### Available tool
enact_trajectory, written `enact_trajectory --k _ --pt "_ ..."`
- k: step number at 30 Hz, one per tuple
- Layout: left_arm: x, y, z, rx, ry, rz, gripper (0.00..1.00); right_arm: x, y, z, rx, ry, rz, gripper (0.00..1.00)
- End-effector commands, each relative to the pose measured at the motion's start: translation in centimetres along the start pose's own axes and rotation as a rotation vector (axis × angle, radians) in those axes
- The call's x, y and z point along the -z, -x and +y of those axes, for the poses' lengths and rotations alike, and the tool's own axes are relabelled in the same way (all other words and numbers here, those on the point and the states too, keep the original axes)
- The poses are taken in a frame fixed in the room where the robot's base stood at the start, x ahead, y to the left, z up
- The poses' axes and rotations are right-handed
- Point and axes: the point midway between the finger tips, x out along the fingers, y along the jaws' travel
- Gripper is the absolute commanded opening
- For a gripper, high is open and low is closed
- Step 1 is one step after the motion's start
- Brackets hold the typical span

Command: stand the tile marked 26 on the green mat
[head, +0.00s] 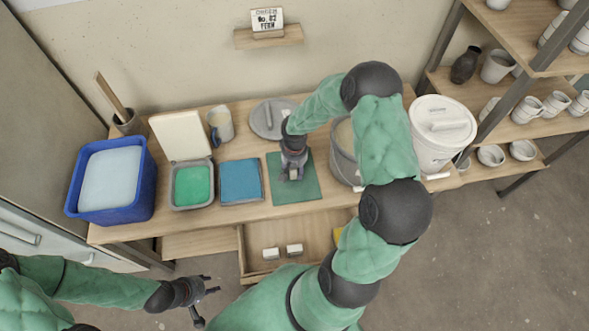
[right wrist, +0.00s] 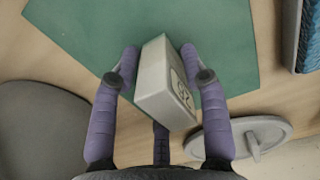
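The off-white tile (right wrist: 158,82) is between the fingers of my right gripper (right wrist: 158,52), over the green mat (right wrist: 225,65). Its dark-printed face is turned right in the right wrist view. The print looks like 26 upside down. A narrow gap shows between the tile and the fingers, so the right gripper looks open around it. In the head view the tile (head: 293,174) is below my right gripper (head: 293,170), within the outline of the mat (head: 300,193). Its contact with the mat is hidden. My left gripper (head: 207,302) is open and empty, low at the left.
Two white blocks (head: 271,253) lie in the open drawer (head: 320,233). A grey bucket (head: 343,160) stands right of the mat, a grey lid (head: 270,118) behind it. Left are a blue tray (head: 240,181), a green tray (head: 193,186) and a blue tub (head: 110,178).

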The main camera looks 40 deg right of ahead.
Motion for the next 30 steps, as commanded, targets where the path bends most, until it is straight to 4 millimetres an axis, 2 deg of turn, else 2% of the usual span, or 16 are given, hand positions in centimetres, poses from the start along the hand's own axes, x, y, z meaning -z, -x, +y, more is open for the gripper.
enact_trajectory --k 14,30 --pt "0.0 0.5 0.2 0.0 0.0 0.0 0.4 0.0 0.6 0.0 0.0 0.0 0.0 0.6" --pt "-0.1 4.1 1.4 0.0 0.0 0.0 0.4 0.1 10.5 0.0 0.0 0.001 0.003 0.6"
